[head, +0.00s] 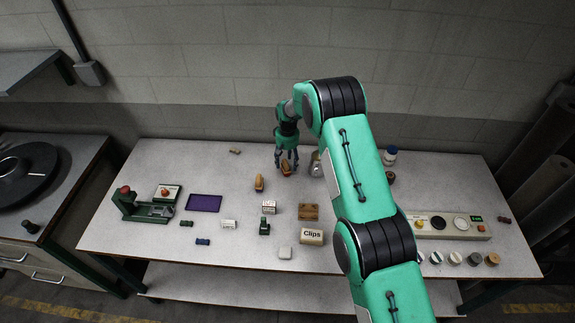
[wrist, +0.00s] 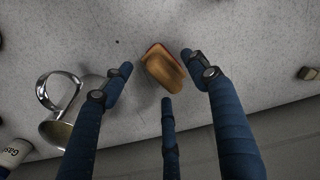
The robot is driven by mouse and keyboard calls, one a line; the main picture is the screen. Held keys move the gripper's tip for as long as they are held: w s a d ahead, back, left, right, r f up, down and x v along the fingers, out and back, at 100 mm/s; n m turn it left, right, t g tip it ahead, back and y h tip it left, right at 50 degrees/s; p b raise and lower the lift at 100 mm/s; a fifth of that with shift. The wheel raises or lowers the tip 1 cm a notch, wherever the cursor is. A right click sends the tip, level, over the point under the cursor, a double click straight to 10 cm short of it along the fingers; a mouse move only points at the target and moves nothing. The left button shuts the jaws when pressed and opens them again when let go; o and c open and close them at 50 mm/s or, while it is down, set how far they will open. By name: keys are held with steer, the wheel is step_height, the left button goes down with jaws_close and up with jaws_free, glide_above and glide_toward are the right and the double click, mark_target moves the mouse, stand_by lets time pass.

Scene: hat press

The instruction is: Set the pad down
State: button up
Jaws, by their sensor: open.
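The pad (wrist: 163,68) is a tan wooden block with a reddish edge underneath. It appears to rest on the grey table, though the exact contact is hard to see. My gripper (wrist: 158,77) has its three dark blue fingers spread around the pad, with visible gaps and no clear touch. In the head view my gripper (head: 286,160) is low over the back middle of the table, and the pad (head: 286,169) shows just below the fingers. A similar wooden piece (head: 259,183) lies to the left.
A purple mat (head: 204,203), a Clips box (head: 311,237) and a control panel (head: 447,225) are on the table (head: 150,250).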

step_height(320, 180, up, 10)
steer(key=shift+b, duration=0.35)
steer(key=shift+r, duration=0.1)
stand_by(0.8)
